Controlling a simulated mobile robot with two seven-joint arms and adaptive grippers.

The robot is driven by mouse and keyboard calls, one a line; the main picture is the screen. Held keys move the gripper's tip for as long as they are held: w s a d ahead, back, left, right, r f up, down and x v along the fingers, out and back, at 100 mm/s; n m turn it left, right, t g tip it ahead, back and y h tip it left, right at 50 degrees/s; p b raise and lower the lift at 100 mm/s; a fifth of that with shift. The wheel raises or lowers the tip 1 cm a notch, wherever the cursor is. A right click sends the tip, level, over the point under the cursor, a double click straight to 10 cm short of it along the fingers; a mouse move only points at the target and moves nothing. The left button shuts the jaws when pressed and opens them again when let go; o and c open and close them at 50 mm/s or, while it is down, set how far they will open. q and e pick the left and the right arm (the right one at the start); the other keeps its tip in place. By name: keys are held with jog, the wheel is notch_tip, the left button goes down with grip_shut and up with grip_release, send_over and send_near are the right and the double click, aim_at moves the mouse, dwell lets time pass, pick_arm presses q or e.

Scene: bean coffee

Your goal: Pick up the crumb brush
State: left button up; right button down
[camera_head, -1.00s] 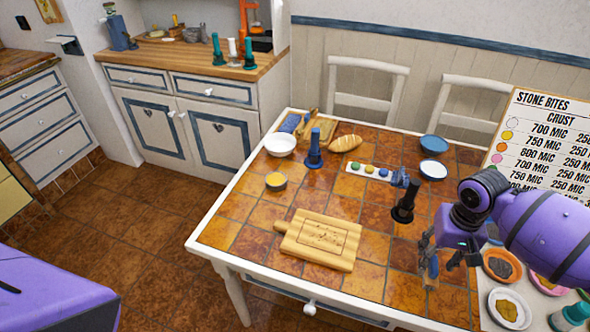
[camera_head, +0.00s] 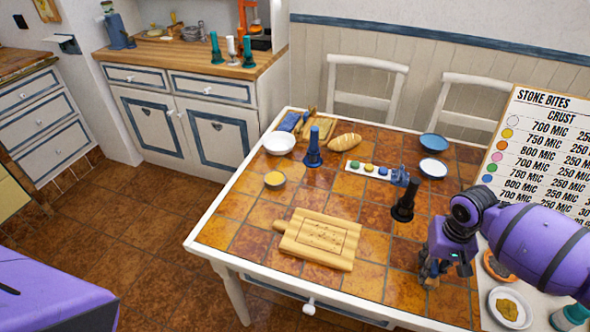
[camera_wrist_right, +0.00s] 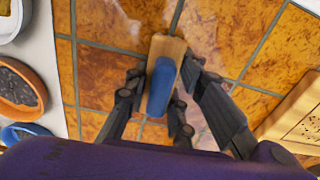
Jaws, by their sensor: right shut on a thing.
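The crumb brush, a small piece with a wooden part and a blue part, shows between the fingers of my right gripper in the right wrist view (camera_wrist_right: 163,80). My right gripper (camera_head: 430,270) is shut on it, low over the tiled table (camera_head: 372,283) near its front right. In the head view the fingers hide most of the brush. I cannot tell whether the brush still touches the table. My left gripper is out of view; only a purple part of my left arm shows at lower left.
A wooden board (camera_head: 325,232) lies left of the right gripper. A dark upright grinder-like object (camera_head: 404,205) stands just behind it. Bowls (camera_head: 508,309) and a sign board (camera_head: 540,150) are at the right. The tiles between board and gripper are clear.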

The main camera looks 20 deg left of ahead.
aim_at(435, 262)
jog(key=shift+r, duration=0.1)
jog(key=shift+r, duration=0.45)
notch_tip(435, 262, up, 2)
jog(key=shift+a+r, duration=0.1)
jog(key=shift+r, duration=0.15)
jog(key=w+a+r+b, duration=0.1)
jog(key=w+a+r, duration=0.4)
jog(key=a+r, duration=0.4)
jog(key=a, duration=0.3)
jog(key=shift+a+r, duration=0.25)
jog(key=shift+a, duration=0.15)
jog(key=shift+w, duration=0.1)
